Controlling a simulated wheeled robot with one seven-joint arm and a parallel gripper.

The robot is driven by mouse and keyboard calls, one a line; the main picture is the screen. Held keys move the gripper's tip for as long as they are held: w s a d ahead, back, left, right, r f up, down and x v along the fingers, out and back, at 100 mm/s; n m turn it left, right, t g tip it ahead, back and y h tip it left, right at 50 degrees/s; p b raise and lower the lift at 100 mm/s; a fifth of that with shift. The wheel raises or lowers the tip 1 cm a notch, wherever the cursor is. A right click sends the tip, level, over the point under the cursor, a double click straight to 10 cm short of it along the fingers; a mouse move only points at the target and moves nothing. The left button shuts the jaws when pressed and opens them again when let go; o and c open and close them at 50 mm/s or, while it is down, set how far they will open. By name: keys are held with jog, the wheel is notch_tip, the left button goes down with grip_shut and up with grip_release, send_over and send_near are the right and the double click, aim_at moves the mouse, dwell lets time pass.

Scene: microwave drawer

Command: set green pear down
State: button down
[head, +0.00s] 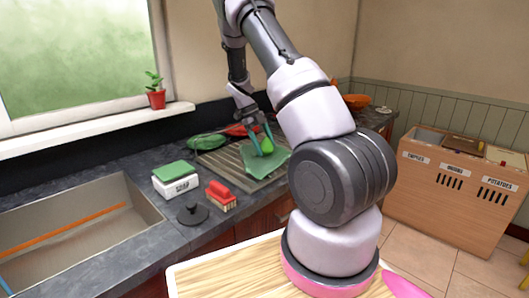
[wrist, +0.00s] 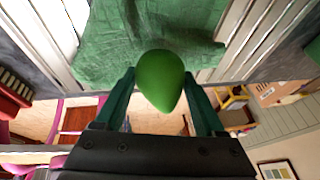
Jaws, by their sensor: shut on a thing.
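The green pear (head: 266,147) is between the fingers of my gripper (head: 260,148), over the drying rack on the counter. In the wrist view the pear (wrist: 161,80) sits between the two dark green fingertips (wrist: 160,92), and my gripper is shut on it. A green cloth (head: 262,161) lies on the rack beneath and around the pear; it fills the upper part of the wrist view (wrist: 150,30). I cannot tell whether the pear touches the cloth.
The metal drying rack (head: 222,163) holds the cloth, with green and red items (head: 207,141) behind it. A soap box with a green sponge (head: 176,180), a red brush (head: 220,196) and a dark sink plug (head: 192,213) stand left of it, near the sink (head: 75,230).

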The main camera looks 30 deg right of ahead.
aim_at(265, 151)
notch_tip(265, 151, down, 3)
jog(key=shift+r, duration=0.2)
jog(key=shift+f, duration=0.1)
jog(key=shift+f, duration=0.1)
